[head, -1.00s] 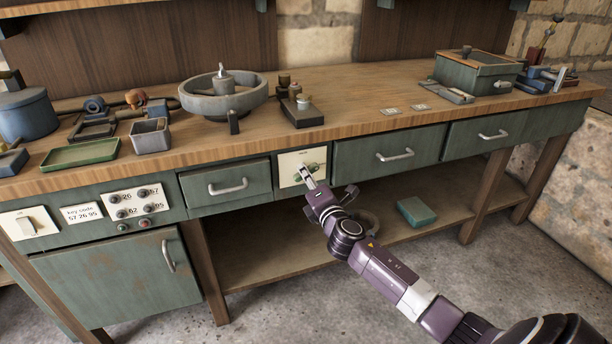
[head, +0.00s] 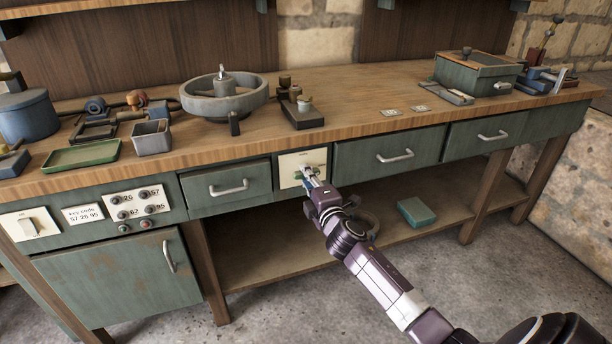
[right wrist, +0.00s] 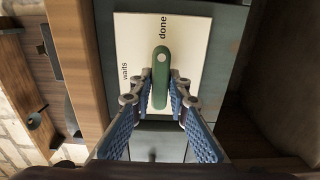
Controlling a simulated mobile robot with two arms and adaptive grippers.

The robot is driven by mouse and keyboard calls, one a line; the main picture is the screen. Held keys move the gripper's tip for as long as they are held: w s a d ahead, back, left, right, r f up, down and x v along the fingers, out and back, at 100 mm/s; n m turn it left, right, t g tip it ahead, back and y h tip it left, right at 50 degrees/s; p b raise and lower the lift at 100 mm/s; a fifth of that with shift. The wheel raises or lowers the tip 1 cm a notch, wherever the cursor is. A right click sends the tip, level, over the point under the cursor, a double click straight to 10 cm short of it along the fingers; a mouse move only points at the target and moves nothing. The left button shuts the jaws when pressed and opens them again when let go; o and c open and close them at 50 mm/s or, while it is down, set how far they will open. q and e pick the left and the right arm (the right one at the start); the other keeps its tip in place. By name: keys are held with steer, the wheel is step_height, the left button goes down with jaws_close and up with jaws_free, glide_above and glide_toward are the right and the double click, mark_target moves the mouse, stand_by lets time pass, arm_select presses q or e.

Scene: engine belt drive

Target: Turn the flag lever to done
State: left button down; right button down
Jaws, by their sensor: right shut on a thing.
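The flag lever (right wrist: 161,66) is a green, rounded bar on a pale panel (right wrist: 192,55). In the right wrist view it stands straight up and down, its upper end pointing to the word "done" and a pale dot near that end. The word "waits" is to its left. My right gripper (right wrist: 161,92) is shut on the lever's lower part, one finger on each side. In the head view my right gripper (head: 308,175) is at the panel (head: 290,161) on the bench front and hides most of the lever. My left gripper is not in view.
The panel sits between two green drawers with handles (head: 230,188) (head: 395,157). The wooden bench top (head: 350,95) above overhangs slightly. A lower shelf (head: 270,250) holds a teal box (head: 416,211). A switch panel (head: 138,203) is farther left.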

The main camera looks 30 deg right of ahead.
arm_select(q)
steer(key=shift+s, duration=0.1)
arm_select(e)
steer(key=c, duration=1.9)
jaws_free()
steer(key=shift+d, duration=0.1)
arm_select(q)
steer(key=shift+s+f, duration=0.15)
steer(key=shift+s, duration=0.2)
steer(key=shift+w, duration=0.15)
arm_select(e)
steer(key=v, duration=1.2)
